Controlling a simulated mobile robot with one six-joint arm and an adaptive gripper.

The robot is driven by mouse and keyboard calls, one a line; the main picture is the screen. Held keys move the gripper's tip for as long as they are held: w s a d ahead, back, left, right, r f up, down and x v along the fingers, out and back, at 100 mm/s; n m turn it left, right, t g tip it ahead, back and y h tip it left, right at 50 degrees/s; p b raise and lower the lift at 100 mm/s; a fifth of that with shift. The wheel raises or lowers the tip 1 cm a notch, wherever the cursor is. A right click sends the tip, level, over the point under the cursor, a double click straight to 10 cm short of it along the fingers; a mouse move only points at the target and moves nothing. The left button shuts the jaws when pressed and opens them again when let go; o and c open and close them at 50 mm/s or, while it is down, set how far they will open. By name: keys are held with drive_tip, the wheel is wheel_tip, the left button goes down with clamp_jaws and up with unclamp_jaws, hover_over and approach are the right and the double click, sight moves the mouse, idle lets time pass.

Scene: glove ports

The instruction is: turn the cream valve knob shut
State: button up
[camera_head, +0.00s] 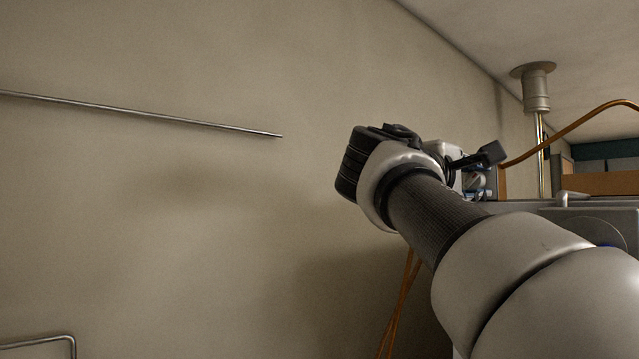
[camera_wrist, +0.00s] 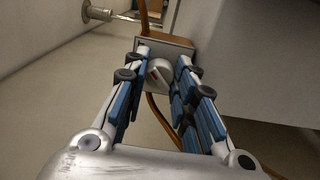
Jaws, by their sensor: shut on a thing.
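The cream valve knob (camera_wrist: 160,72) is in the wrist view, a rounded pale knob with a small red mark, at the far end of my gripper. It sits on a grey box-like body (camera_wrist: 182,47). My gripper (camera_wrist: 160,75) has its two blue-padded fingers on either side of the knob and is shut on it. In the head view, my gripper (camera_head: 478,182) is mostly hidden behind my own wrist, and I cannot make out the knob there.
An orange-brown hose (camera_head: 575,125) runs from the valve area, with more hose below. A metal fitting with a vertical pipe (camera_head: 536,90) hangs from the ceiling. A thin rod (camera_head: 150,113) crosses the plain wall at left. A grey cabinet (camera_head: 590,222) stands at right.

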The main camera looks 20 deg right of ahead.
drive_tip(key=o, duration=1.1)
drive_tip(key=shift+c, duration=0.2)
drive_tip(key=v, duration=0.8)
